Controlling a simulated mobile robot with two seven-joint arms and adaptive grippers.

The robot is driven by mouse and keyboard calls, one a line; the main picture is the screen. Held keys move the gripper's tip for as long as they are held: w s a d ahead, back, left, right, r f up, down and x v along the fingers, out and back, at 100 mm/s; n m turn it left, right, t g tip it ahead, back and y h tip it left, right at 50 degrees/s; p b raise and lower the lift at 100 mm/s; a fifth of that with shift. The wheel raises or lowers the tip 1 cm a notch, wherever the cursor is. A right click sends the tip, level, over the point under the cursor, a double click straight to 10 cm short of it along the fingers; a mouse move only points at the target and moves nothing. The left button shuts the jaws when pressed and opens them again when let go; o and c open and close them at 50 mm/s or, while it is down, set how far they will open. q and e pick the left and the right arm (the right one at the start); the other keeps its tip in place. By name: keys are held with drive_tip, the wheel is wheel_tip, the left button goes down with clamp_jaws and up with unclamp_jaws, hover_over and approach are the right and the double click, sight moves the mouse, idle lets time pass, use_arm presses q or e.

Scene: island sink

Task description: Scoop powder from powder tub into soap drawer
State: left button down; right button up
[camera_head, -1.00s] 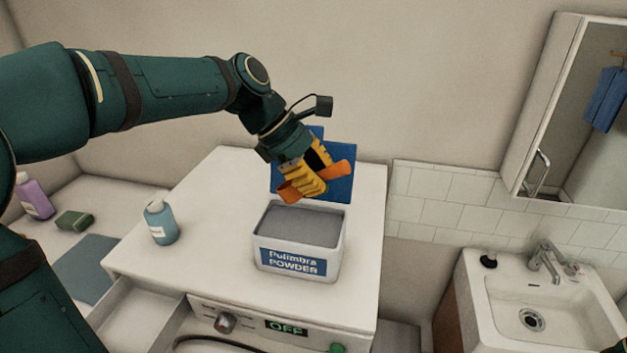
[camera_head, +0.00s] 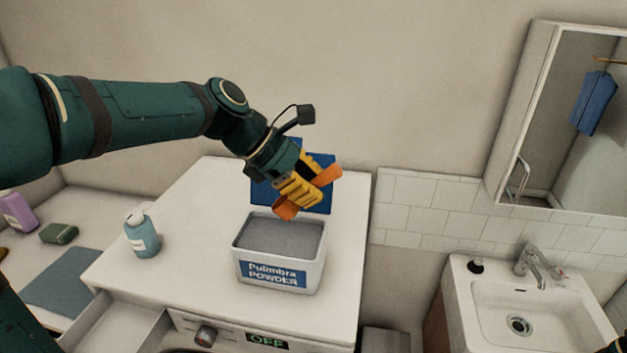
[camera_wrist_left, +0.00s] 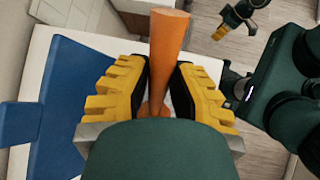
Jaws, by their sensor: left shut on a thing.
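My left gripper (camera_head: 305,187) is shut on an orange scoop (camera_head: 327,175), above the back right part of the powder tub. The scoop's orange shaft also shows between the yellow fingers in the left wrist view (camera_wrist_left: 168,50). Whether the scoop holds powder is hidden. The white powder tub (camera_head: 312,277) stands on the washing machine, open, with grey powder (camera_head: 280,238) inside. Its blue lid (camera_head: 320,200) stands up behind it. The soap drawer (camera_head: 125,325) is pulled out at the machine's front left. My right gripper (camera_wrist_left: 235,30) shows small in the left wrist view; its opening is unclear.
A teal bottle (camera_head: 142,236) stands on the machine's top (camera_head: 190,215), left of the tub. A purple bottle (camera_head: 18,212), a green sponge (camera_head: 58,233) and a blue-grey cloth (camera_head: 65,280) lie farther left. A sink (camera_head: 540,300) is at the right.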

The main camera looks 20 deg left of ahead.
sight(294, 211)
use_arm(q)
drive_tip(key=shift+s+a+f+t+h+b, duration=0.15)
drive_tip(key=shift+a+f+h+b, duration=0.25)
drive_tip(key=shift+f+b, duration=0.7)
drive_tip(key=shift+a+f+t+h+b, duration=0.1)
drive_tip(key=shift+a+f+h+b, duration=0.25)
drive_tip(key=shift+f+b, duration=0.8)
drive_tip(key=shift+s+a+f+t+h+b, duration=0.15)
drive_tip(key=shift+f+h+b, duration=0.45)
drive_tip(key=shift+b, duration=0.95)
drive_tip(key=shift+w+f+y, duration=0.1)
drive_tip(key=shift+f+y, duration=0.25)
drive_tip(key=shift+f, duration=0.1)
drive_tip(key=shift+w+d+r+m+g+y+p, duration=0.15)
drive_tip(key=shift+d+r+g+y+p, duration=0.45)
drive_tip(key=shift+r+y+p, duration=0.85)
drive_tip(key=shift+w+d+r+m+g+y+p, duration=0.15)
drive_tip(key=shift+d+r+g+y+p, duration=0.35)
drive_tip(key=shift+y+p, duration=1.05)
drive_tip(key=shift+w+d+r+m+g+y+p, duration=0.15)
drive_tip(key=shift+d+r+g+y+p, duration=0.6)
drive_tip(key=shift+y, duration=1.45)
drive_tip(key=shift+s+a+r+t, duration=0.1)
drive_tip(key=shift+t, duration=0.15)
